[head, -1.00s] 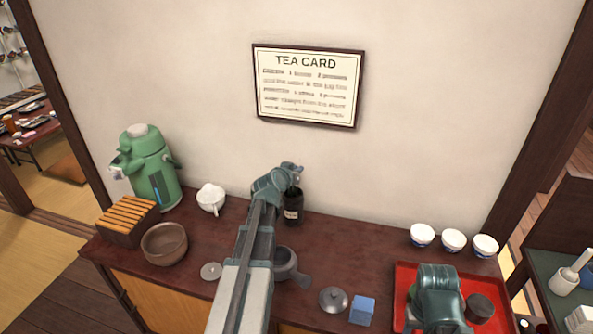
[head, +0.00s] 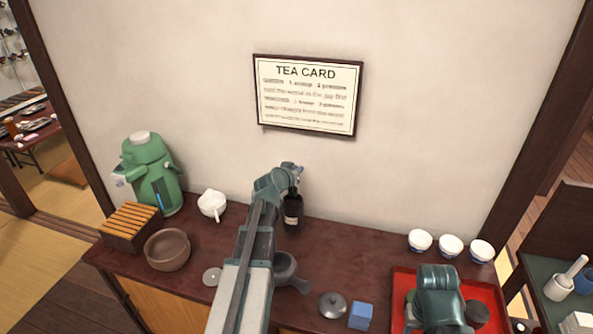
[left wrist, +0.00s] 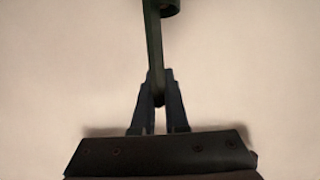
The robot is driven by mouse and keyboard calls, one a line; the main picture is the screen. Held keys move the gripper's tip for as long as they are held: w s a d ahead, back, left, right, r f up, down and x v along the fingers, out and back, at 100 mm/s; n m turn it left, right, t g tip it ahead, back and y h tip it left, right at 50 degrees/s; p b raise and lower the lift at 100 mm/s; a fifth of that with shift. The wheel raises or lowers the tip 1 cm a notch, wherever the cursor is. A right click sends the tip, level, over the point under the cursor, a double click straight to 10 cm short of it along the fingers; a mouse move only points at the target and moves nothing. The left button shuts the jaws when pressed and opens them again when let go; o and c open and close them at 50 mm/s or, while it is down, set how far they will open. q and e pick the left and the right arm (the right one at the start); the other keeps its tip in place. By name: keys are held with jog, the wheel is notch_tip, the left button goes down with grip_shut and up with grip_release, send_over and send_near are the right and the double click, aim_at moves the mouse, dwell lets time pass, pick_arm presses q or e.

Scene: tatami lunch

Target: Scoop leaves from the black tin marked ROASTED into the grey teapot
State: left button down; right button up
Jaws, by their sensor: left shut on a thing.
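The black tin (head: 293,217) with a small pale label stands near the wall at the middle of the counter; its lettering is too small to read. My left gripper (head: 297,178) is just above the tin's mouth. It is shut on the dark scoop's handle (left wrist: 154,45), with the scoop's cup at the top edge of the left wrist view. Whether the cup holds leaves, or touches the tin, I cannot tell. The grey teapot (head: 287,265), open, stands nearer than the tin, partly behind my left forearm. My right gripper is hidden below my right arm.
A grey lid (head: 332,305) and blue box (head: 360,316) lie right of the teapot. A red tray (head: 402,283) and white cups (head: 450,246) are at right. A brown bowl (head: 168,250), white pot (head: 212,204) and green flask (head: 150,175) stand at left.

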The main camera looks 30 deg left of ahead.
notch_tip(320, 180, up, 2)
jog(key=shift+r+p, duration=0.1)
jog(key=shift+p, duration=0.8)
jog(key=shift+c, duration=0.4)
jog(key=shift+a, duration=0.1)
